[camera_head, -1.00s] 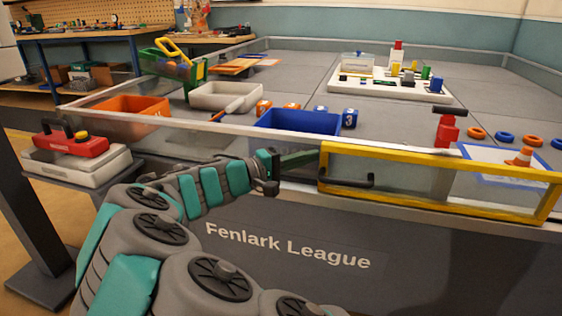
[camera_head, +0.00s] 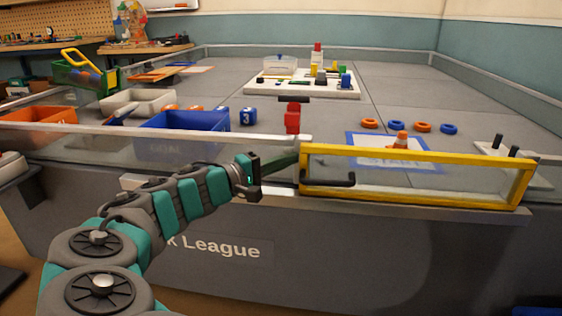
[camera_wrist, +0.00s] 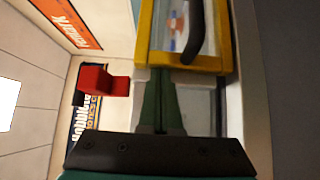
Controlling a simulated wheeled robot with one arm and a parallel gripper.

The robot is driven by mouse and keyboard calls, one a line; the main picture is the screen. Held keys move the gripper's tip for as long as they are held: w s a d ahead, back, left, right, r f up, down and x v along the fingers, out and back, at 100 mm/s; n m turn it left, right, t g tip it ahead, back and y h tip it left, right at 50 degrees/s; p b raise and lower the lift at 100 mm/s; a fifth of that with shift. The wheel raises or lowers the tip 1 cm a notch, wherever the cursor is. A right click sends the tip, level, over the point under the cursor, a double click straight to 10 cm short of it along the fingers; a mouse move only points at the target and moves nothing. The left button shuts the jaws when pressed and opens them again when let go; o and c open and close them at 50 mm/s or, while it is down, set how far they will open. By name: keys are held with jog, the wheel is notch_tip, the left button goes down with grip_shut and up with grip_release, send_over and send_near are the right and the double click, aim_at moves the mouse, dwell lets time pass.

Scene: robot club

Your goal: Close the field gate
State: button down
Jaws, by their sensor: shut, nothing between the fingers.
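The field gate (camera_head: 415,155) is a clear panel in a yellow frame with a black handle (camera_head: 328,180) near its left end. It stands at the front edge of the field, roughly along the front wall; I cannot tell if it is flush. My gripper (camera_head: 296,156) is shut and empty, its green fingers pointing at the gate's left end. In the wrist view, the fingertips (camera_wrist: 160,75) are right at the yellow frame (camera_wrist: 185,61), below the handle (camera_wrist: 194,30). I cannot tell whether they touch it.
The clear front wall (camera_head: 250,137) runs left from the gate. Behind it are a blue bin (camera_head: 183,122), a red object (camera_head: 292,118) and several rings. An orange cone (camera_head: 401,140) stands on the blue-edged start square (camera_head: 352,142) behind the gate.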

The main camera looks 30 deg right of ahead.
jog(key=shift+s+d, duration=0.3)
dwell(0.4)
